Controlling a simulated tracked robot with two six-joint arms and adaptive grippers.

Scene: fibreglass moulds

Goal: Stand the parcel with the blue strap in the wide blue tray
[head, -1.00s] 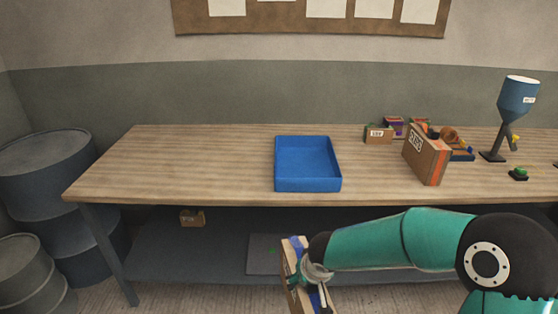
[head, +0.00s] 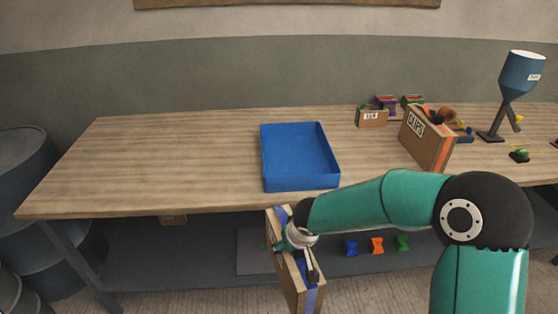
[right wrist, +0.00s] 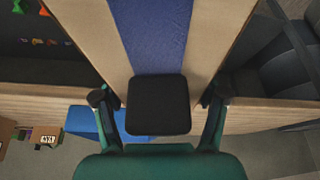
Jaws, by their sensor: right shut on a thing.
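The wide blue tray (head: 300,184) stands on the wooden workbench, and its floor looks empty. The parcel with the blue strap (head: 281,285) is a flat brown box held upright, in front of the bench's front edge and below the tray in the picture. My right gripper (head: 300,245) is shut on this parcel. In the right wrist view the parcel (right wrist: 205,35) and its blue strap fill the top centre, with the fingers (right wrist: 160,97) on either side. Part of the tray (right wrist: 82,122) shows beyond the left finger. My left gripper is not in view.
A brown parcel with an orange strap (head: 428,140) stands right of the tray. Small labelled boxes (head: 372,118) are behind it, and a blue hopper (head: 522,75) is farther right. The bench (head: 170,150) is clear left of the tray. Coloured pieces (head: 377,246) lie on the lower shelf.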

